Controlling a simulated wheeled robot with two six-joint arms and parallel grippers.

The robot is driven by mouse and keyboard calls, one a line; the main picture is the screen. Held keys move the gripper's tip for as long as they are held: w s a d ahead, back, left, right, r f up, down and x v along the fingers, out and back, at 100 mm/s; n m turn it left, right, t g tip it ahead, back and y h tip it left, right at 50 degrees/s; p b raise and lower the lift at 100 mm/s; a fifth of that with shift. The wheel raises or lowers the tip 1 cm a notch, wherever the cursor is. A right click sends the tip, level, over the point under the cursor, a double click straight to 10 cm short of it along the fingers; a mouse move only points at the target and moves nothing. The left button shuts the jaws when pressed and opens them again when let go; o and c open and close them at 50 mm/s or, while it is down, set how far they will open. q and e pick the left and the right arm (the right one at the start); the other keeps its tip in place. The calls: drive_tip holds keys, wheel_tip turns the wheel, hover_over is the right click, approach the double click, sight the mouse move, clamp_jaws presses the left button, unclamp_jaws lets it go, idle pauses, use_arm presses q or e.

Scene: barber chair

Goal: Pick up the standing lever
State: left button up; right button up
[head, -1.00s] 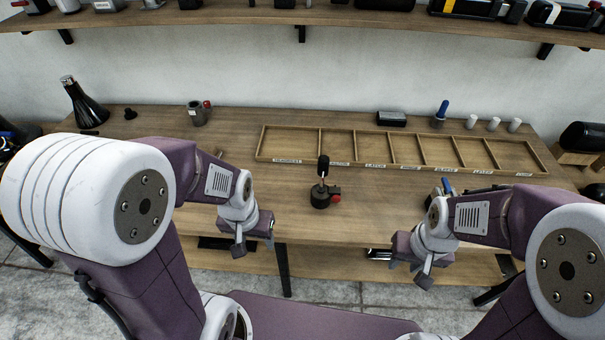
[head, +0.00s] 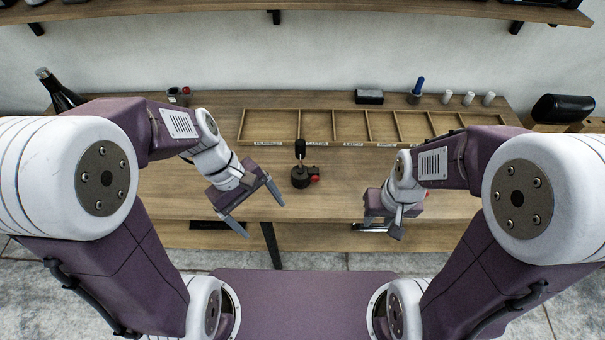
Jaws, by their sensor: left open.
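The standing lever (head: 300,151) is a short black upright handle on a round dark base (head: 300,178) with a red knob at its right side. It stands on the wooden bench, in front of the divided tray. My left gripper (head: 264,214) is open and empty, to the left of the lever and nearer to me, apart from it. Its two fingers are spread over the bench's front edge. My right gripper (head: 389,232) is to the right of the lever and nearer to me; its fingers are mostly hidden by its own body.
A long wooden tray (head: 271,144) with labelled compartments lies behind the lever. A dark box (head: 369,97), a cup with a blue-handled item (head: 415,96) and white cylinders (head: 469,98) stand at the back. A dark bottle (head: 58,92) stands at left. The bench around the lever is clear.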

use_arm(q)
drive_tip(key=w+d+f+n+h+b, duration=0.1)
drive_tip(key=w+d+n+h+b, duration=0.25)
drive_tip(key=w+b, duration=0.25)
drive_tip(key=w+d+n+t+h+b, duration=0.1)
drive_tip(key=w+d+n+h+b, duration=0.1)
drive_tip(key=w+h+b, duration=0.3)
drive_tip(key=w+d+f+n+h+b, duration=0.1)
drive_tip(key=w+d+n+h+b, duration=0.2)
drive_tip(key=w+b, duration=0.35)
drive_tip(key=w+a+f+n+t+h+b, duration=0.2)
drive_tip(key=w+a+f+b, duration=0.35)
drive_tip(key=b, duration=0.35)
drive_tip(key=n+t+b, duration=0.2)
drive_tip(key=b, duration=0.5)
approach(295, 175)
drive_tip(key=d, duration=0.1)
drive_tip(key=w+d+f, duration=0.1)
drive_tip(key=d+f, duration=0.1)
drive_tip(key=shift+w, duration=0.25)
drive_tip(key=b+x, duration=0.1)
drive_tip(key=x, duration=0.6)
drive_tip(key=shift+r, duration=0.15)
drive_tip(key=shift+a+r, duration=0.1)
clamp_jaws()
